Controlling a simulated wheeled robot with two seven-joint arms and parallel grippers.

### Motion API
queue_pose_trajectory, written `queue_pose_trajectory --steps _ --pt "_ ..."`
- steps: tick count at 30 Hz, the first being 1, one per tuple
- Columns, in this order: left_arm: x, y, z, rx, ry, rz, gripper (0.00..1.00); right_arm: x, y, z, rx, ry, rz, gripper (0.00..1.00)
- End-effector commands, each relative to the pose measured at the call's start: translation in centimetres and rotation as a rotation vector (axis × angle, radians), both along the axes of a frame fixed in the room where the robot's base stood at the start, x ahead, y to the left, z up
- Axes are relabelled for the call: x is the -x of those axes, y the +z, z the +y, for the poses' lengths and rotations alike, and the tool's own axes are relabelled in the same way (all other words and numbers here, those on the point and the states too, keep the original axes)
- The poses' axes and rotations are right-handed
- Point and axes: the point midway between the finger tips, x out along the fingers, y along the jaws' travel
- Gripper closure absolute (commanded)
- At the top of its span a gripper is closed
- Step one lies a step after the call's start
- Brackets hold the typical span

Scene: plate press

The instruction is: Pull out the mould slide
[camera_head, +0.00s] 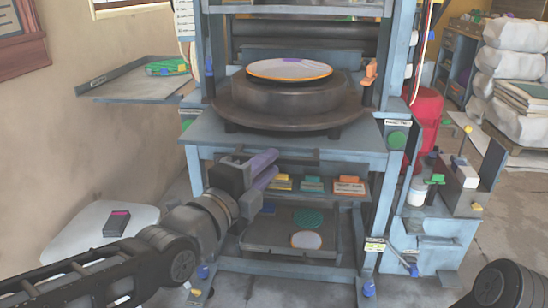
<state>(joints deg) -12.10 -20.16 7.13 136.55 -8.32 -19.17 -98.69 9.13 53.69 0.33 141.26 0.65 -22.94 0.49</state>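The mould slide shows as a dark round mould (289,105) on the blue press table (225,130), pushed back between the press uprights. A pale disc with an orange rim (290,69) lies on top of the mould. A dark bar handle (300,156) runs along under the front edge of the table. My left gripper (276,164) is at the left part of this handle, its two purple fingers apart with a narrow gap. The fingers overlap the handle in the picture; I cannot tell whether they touch it. My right gripper is out of view.
A side shelf (135,88) with a green item juts out at the left. Coloured blocks (312,185) sit on a shelf below the table, above a lower tray (260,237). A blue side unit (430,235) stands at the right. The floor in front is partly clear.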

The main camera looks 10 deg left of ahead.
Motion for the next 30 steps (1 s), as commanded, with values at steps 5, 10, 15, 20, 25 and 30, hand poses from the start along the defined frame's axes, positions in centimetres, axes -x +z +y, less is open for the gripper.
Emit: queue_pose_trajectory --steps 5,10,15,20,25,30 --pt "2.7 0.3 1.1 0.001 0.001 -0.004 0.78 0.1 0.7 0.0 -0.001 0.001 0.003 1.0" --pt "4.0 0.1 1.7 0.0 0.001 0.0 0.78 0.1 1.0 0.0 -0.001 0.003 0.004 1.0" --pt "4.2 -0.1 1.8 0.001 0.0 0.001 0.78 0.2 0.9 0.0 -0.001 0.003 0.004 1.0" --pt "4.2 -0.1 1.7 0.001 0.0 0.001 0.78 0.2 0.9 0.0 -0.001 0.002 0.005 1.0" --pt "4.2 0.0 1.8 0.055 0.0 0.023 0.78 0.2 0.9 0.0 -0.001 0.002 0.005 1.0" --pt "4.1 0.3 1.9 0.299 0.006 0.11 0.78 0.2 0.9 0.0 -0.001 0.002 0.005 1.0"
